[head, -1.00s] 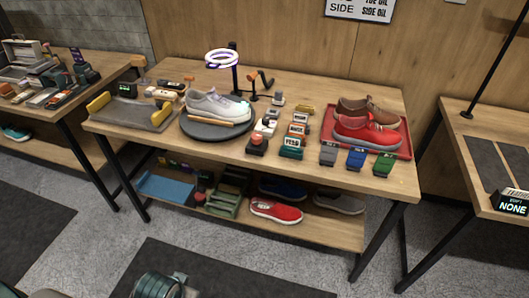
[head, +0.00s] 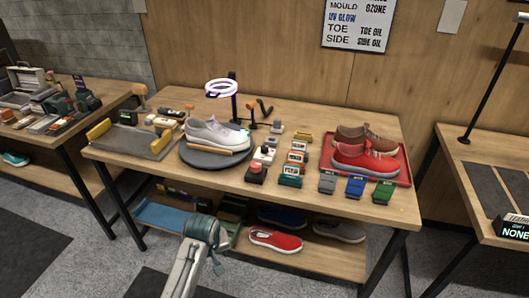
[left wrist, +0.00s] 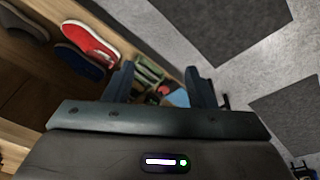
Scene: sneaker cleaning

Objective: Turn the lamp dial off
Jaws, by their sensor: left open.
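The ring lamp (head: 221,88) glows white and purple on a dark post (head: 234,108) at the back of the middle table. It hangs over a grey sneaker (head: 214,133) on a round dark turntable (head: 188,155). I cannot make out the lamp's dial; it is too small or hidden. My left gripper (left wrist: 160,88) is open and empty in the left wrist view, with the lower shelf and floor beyond its fingers. An arm of mine rises at the bottom of the head view, in front of the table and well below the lamp. My right gripper is not in view.
A red tray (head: 404,179) with red and brown shoes stands at right. Several small labelled blocks and a red-topped button (head: 256,169) stand before the lamp. The lower shelf holds a red sneaker (head: 275,239), also in the left wrist view (left wrist: 90,42). Floor in front is clear.

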